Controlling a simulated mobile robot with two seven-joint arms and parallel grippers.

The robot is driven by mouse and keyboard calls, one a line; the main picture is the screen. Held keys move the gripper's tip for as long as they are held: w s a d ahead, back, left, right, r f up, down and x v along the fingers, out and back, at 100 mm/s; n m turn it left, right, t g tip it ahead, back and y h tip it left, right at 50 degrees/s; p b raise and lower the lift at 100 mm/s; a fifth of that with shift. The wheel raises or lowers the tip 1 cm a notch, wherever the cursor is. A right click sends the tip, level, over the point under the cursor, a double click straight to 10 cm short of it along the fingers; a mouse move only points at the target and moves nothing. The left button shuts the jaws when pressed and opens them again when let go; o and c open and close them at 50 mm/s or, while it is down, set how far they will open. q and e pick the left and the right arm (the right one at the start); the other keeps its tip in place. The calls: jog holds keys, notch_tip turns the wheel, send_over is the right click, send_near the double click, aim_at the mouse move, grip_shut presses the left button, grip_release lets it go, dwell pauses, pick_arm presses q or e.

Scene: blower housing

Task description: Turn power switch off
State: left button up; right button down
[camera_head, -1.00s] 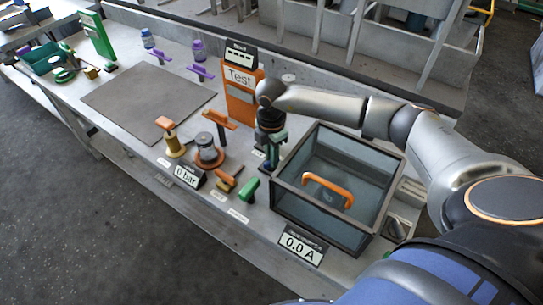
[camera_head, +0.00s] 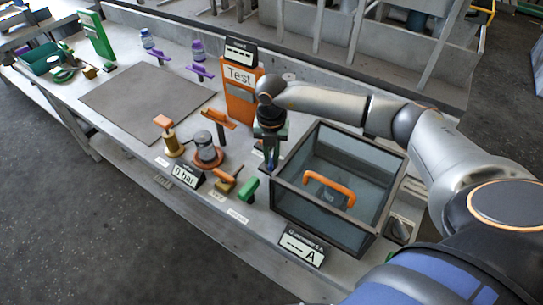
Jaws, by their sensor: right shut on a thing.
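My right gripper (camera_head: 271,160) points down at the bench, between the orange Test panel and the dark-framed glass box. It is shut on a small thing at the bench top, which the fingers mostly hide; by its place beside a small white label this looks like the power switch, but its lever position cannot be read. A display sign (camera_head: 302,249) in front of the box shows dashes and the letter A. My left gripper is not in view.
The open glass box (camera_head: 367,233) with an orange handle (camera_head: 330,188) stands right of the gripper. The orange Test panel (camera_head: 240,97) stands behind left. A green handle (camera_head: 250,188) and a "0 bar" sign (camera_head: 186,176) are at the front. A grey mat (camera_head: 145,102) lies left.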

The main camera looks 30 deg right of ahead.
aim_at(272, 160)
jog(key=shift+n, duration=0.4)
jog(key=c, duration=0.9)
grip_release()
jog(key=shift+o, duration=0.2)
jog(key=shift+r, duration=0.1)
notch_tip(272, 160, up, 12)
jog(key=shift+r+b, duration=0.2)
jog(key=shift+b, duration=0.15)
